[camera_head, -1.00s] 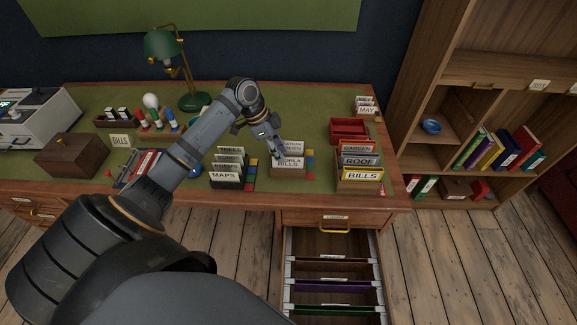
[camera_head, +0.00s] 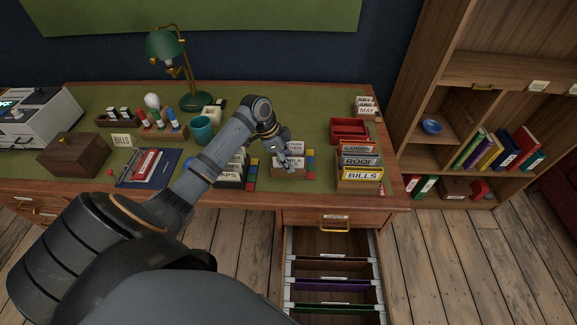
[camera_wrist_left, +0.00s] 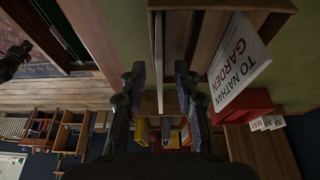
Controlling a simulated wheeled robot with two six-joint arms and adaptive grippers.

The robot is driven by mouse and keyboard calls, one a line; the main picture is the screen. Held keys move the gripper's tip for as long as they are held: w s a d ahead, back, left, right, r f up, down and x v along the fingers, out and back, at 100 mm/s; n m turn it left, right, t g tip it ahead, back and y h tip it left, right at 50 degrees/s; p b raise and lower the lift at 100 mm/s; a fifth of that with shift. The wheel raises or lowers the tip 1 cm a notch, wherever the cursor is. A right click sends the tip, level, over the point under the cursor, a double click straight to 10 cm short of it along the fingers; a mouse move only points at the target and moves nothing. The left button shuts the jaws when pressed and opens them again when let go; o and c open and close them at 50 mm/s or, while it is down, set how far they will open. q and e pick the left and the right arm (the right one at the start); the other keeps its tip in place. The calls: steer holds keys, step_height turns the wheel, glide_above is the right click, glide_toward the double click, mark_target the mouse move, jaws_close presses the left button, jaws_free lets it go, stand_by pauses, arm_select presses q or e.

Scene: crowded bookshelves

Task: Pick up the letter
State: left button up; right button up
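A white card reading "TO NATHAN / GARDEN" (camera_wrist_left: 240,62) stands tilted right of my fingers in the left wrist view. I cannot tell whether this is the letter. My left gripper (camera_wrist_left: 158,92) is open, and a thin pale upright edge (camera_wrist_left: 158,50) lies between its fingers, apparently a card or envelope seen edge-on. I see no finger closed on it. In the head view the left gripper (camera_head: 285,162) is over the wooden card box (camera_head: 289,173), partly covering its labelled cards. My right gripper is not in the head view; a dark jointed shape (camera_wrist_left: 15,62) in the wrist view may be it.
A box of labelled folders (camera_head: 358,187) and a red tray (camera_head: 349,131) stand to the right. A dark file box (camera_head: 232,180) is close on the left, partly behind my arm. The drawer (camera_head: 333,270) below is open. A teal mug (camera_head: 202,130) stands behind my arm.

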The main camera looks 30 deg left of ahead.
arm_select(q)
steer(key=shift+f, duration=0.1)
jaws_close()
stand_by(0.4)
step_height(320, 180, up, 11)
steer(key=shift+f+b, duration=0.15)
steer(key=shift+b, duration=0.15)
steer(key=shift+f, duration=0.1)
stand_by(0.4)
